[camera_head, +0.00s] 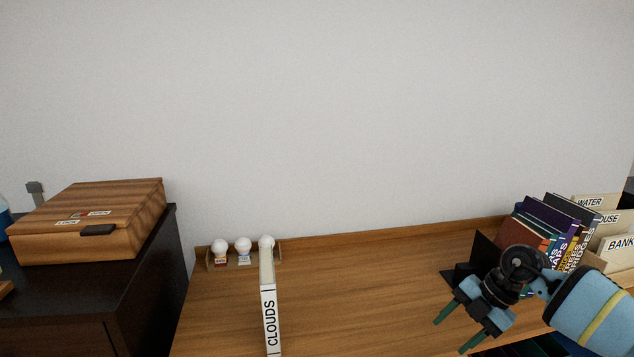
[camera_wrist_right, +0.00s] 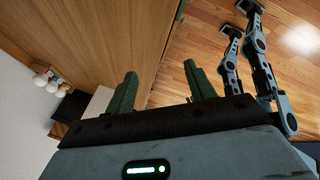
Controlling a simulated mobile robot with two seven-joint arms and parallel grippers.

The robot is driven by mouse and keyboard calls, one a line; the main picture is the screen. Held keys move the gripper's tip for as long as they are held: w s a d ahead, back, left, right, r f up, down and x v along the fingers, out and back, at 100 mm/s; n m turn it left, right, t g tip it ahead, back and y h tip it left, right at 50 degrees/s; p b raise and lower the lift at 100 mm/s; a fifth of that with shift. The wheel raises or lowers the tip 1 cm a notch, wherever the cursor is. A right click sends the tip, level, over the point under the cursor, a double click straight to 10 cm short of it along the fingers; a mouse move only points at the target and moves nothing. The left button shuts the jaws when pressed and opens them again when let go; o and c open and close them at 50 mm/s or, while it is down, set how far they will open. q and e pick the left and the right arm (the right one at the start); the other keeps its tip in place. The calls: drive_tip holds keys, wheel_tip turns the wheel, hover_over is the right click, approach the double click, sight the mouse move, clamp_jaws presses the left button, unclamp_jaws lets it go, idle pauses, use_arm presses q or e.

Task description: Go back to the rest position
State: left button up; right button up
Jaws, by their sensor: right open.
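My right gripper (camera_head: 454,336) is at the lower right in the head view, over the front right part of the wooden desk (camera_head: 370,290). Its two green fingers are apart, with nothing between them. The right wrist view shows the same open fingers (camera_wrist_right: 160,92) near the desk's front edge, with the wooden floor beyond. My left gripper does not show in the head view.
A white book marked CLOUDS (camera_head: 270,315) stands upright on the desk. Behind it is a small rack (camera_head: 232,261) with white balls. A row of books (camera_head: 560,225) and labelled folders (camera_head: 615,245) stand at right. A wooden box (camera_head: 95,215) sits on a dark cabinet (camera_head: 150,270).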

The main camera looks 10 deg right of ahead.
drive_tip(key=s+a+f+m+t+y, duration=0.1)
drive_tip(key=s+a+f+t+y, duration=0.2)
drive_tip(key=a, duration=0.4)
drive_tip(key=s+a+f+m+t+y, duration=0.1)
drive_tip(key=s+a+m+y, duration=0.2)
drive_tip(key=a, duration=0.5)
drive_tip(key=s+a+f+t+y, duration=0.2)
drive_tip(key=a+y, duration=0.3)
drive_tip(key=a, duration=0.2)
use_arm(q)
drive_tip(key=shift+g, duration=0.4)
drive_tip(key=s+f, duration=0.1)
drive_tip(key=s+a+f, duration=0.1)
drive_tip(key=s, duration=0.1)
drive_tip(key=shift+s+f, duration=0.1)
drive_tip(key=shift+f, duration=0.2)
use_arm(e)
drive_tip(key=s+d+f+m+t+h, duration=0.1)
drive_tip(key=s+d+f+m+h, duration=0.3)
drive_tip(key=s+f+m+h, duration=0.3)
drive_tip(key=s+d+f+m+h, duration=0.4)
drive_tip(key=s+f+m+h, duration=0.3)
drive_tip(key=s+f+m, duration=0.4)
drive_tip(key=s+f, duration=0.2)
drive_tip(key=s, duration=0.4)
drive_tip(key=shift+s+d+f+m+t+h, duration=0.3)
drive_tip(key=shift+s+d+f+t+h, duration=0.05)
drive_tip(key=shift+s+f+t+h, duration=0.05)
